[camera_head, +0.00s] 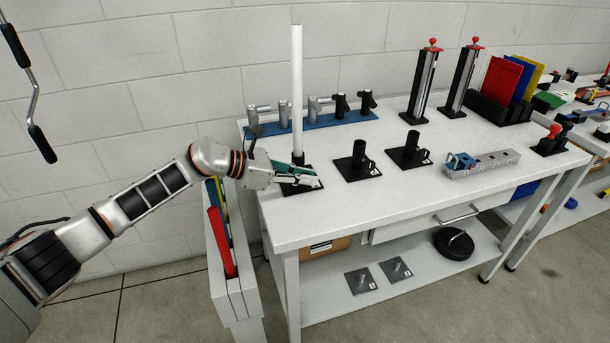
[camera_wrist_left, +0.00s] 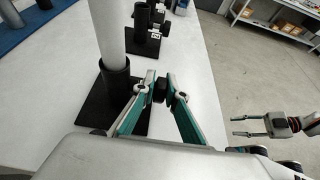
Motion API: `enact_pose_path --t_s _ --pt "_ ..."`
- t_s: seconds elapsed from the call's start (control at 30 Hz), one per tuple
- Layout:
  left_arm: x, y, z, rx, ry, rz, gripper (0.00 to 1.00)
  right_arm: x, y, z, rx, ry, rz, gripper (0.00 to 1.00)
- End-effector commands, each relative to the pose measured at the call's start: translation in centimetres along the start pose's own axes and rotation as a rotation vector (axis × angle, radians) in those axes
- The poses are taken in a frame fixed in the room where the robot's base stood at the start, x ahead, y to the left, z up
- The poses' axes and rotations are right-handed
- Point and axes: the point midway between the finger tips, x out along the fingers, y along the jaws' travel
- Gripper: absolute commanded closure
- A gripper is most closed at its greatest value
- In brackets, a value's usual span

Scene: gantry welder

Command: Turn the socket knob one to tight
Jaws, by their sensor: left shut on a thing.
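The first socket (camera_head: 286,189), a black base with a short tube, stands at the near left of the white table with a tall white pole (camera_head: 297,85) upright in it. In the left wrist view the socket (camera_wrist_left: 112,78) and pole (camera_wrist_left: 108,30) are left of the fingers. A small black knob (camera_wrist_left: 160,90) is on the socket's side. My left gripper (camera_head: 312,180) is shut on this knob, which sits between its fingertips in the left wrist view (camera_wrist_left: 160,80); the head view hides it. My right gripper (camera_wrist_left: 240,127) is open and empty, away from the table.
Two more black sockets (camera_head: 357,162) (camera_head: 409,152) with side knobs stand empty to the right. A blue rack (camera_head: 325,122) with several fittings lies behind. A grey block (camera_head: 482,164) sits farther right.

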Motion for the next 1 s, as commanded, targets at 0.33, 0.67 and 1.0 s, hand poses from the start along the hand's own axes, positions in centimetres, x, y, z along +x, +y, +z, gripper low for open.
enact_pose_path --t_s 0.33,0.67,1.0 --pt "-0.1 0.1 0.8 0.008 0.225 0.003 1.00 -1.9 -0.4 -2.2 0.017 0.003 -0.013 0.65" --pt "0.3 0.1 0.4 0.004 0.452 0.003 1.00 -2.4 0.1 -4.0 0.014 0.018 -0.007 0.65" --pt "0.5 0.1 0.1 0.001 0.569 0.002 1.00 -2.4 0.3 -4.2 0.013 0.022 -0.005 0.65"
